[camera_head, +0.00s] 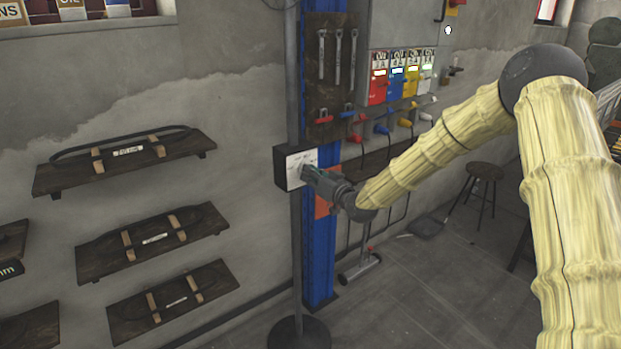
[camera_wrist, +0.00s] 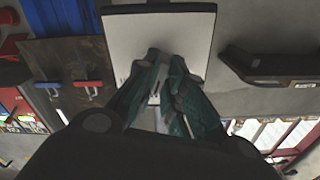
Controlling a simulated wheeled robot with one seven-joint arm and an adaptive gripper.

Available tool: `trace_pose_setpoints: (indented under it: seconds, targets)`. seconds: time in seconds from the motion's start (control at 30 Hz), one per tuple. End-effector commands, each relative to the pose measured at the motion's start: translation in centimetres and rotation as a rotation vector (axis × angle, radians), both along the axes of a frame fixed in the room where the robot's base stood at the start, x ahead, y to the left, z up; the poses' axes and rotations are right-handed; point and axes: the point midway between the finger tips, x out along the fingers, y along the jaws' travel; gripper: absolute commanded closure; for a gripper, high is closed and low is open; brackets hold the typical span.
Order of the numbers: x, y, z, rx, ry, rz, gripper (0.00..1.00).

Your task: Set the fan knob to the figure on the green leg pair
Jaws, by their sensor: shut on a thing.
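The fan control box (camera_head: 283,167) has a dark case and a white face, and stands on a grey pole in front of a blue column. My gripper (camera_head: 308,173) reaches it from the right and is at the white face. In the wrist view, the white panel (camera_wrist: 190,32) lies behind the fingers of my gripper (camera_wrist: 163,85). The fingers are shut on the knob, which they hide almost wholly. Small marks show on the panel, too small to read. Coloured units in red (camera_head: 378,86), blue (camera_head: 396,82), yellow and white hang on the back wall. I make out no green leg pair.
Dark wooden wall shelves (camera_head: 150,238) are at the left. A tool board (camera_head: 331,60) with several wrenches hangs above the box. A round stool (camera_head: 485,172) stands at the right, and the floor (camera_head: 420,285) in front of it is mostly clear.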

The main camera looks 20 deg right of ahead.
Motion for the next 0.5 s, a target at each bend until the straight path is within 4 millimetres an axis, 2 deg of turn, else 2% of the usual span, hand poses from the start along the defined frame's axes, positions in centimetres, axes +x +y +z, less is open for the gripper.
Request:
trace_pose_setpoints:
  seconds: [0.5]
  targets:
    - [0.02,-0.13,0.0,0.064,0.023,-0.002,1.0]
